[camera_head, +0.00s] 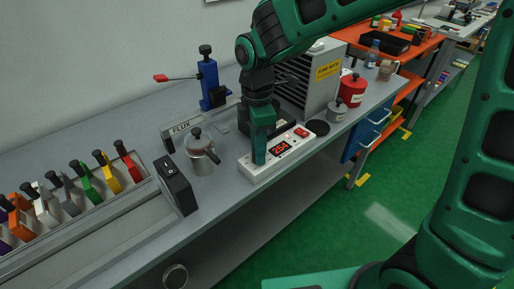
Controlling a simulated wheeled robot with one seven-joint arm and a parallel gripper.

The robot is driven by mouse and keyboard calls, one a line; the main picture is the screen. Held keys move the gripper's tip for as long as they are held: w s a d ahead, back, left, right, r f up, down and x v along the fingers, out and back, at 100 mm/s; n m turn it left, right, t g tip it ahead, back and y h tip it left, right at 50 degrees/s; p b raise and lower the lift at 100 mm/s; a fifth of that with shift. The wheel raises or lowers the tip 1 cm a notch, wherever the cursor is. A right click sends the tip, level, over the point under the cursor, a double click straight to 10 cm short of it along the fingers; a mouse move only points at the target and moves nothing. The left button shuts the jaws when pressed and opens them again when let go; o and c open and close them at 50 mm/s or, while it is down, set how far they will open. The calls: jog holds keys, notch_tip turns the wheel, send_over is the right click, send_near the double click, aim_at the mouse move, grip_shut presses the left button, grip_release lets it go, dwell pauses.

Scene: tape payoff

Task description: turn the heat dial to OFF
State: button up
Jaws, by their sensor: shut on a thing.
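A long white control box (262,173) lies near the front edge of the grey bench. It has a lit red display (281,148) that seems to read 254, and a red switch (302,132) at its right end. My green gripper (259,159) points straight down onto the left part of this box. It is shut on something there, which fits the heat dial. The dial itself is hidden behind the fingers, so its pointer and any OFF mark cannot be seen.
A metal pot (201,153) stands close left of the box, with a black switch box (177,185) beyond.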

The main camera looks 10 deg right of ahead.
jog(key=shift+w+d+n, duration=0.1)
jog(key=shift+n, duration=1.1)
jog(key=o, duration=1)
jog(key=shift+o, duration=0.2)
jog(key=shift+n, duration=0.3)
notch_tip(320, 180, up, 11)
jog(key=shift+w, duration=0.3)
jog(key=shift+f, duration=0.15)
